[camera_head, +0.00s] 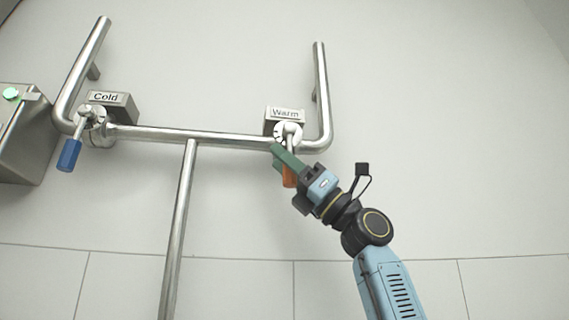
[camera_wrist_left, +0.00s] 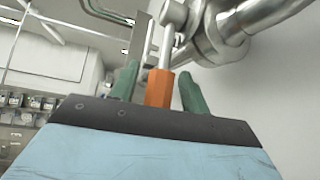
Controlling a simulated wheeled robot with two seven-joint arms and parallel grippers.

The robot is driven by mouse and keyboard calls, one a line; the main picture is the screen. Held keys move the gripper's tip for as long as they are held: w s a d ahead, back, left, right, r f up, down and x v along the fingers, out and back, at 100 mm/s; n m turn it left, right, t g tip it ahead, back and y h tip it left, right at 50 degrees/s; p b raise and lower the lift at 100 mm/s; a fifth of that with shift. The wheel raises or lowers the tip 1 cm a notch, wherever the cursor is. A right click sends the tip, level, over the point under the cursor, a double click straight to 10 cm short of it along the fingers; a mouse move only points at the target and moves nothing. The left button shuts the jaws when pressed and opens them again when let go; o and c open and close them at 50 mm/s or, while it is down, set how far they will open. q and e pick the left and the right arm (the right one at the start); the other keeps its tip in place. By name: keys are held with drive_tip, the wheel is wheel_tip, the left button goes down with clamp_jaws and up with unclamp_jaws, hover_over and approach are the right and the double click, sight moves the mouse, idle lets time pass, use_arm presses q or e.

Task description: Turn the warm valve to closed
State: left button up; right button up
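The warm valve (camera_head: 288,130) sits at the right end of the horizontal pipe under a block labelled "Warm" (camera_head: 285,114). Its orange-gripped handle (camera_head: 290,179) hangs down, partly hidden by my gripper. My left gripper (camera_head: 280,160) is at this handle, its green fingers angled up and left. In the left wrist view the orange grip (camera_wrist_left: 158,88) stands between the two open fingers of my left gripper (camera_wrist_left: 158,84). Contact cannot be told. My right gripper is not in view.
The cold valve's blue handle (camera_head: 69,155) points down and left, under the "Cold" block (camera_head: 110,98). A vertical steel pipe (camera_head: 178,230) runs down between the valves. A metal box with a green button (camera_head: 11,94) is at the left edge. The wall right of the pipes is bare.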

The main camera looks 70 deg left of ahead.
use_arm(q)
drive_tip(key=b+v, duration=0.3)
drive_tip(key=v, duration=1)
drive_tip(key=shift+f+b, duration=0.2)
drive_tip(key=shift+b, duration=0.15)
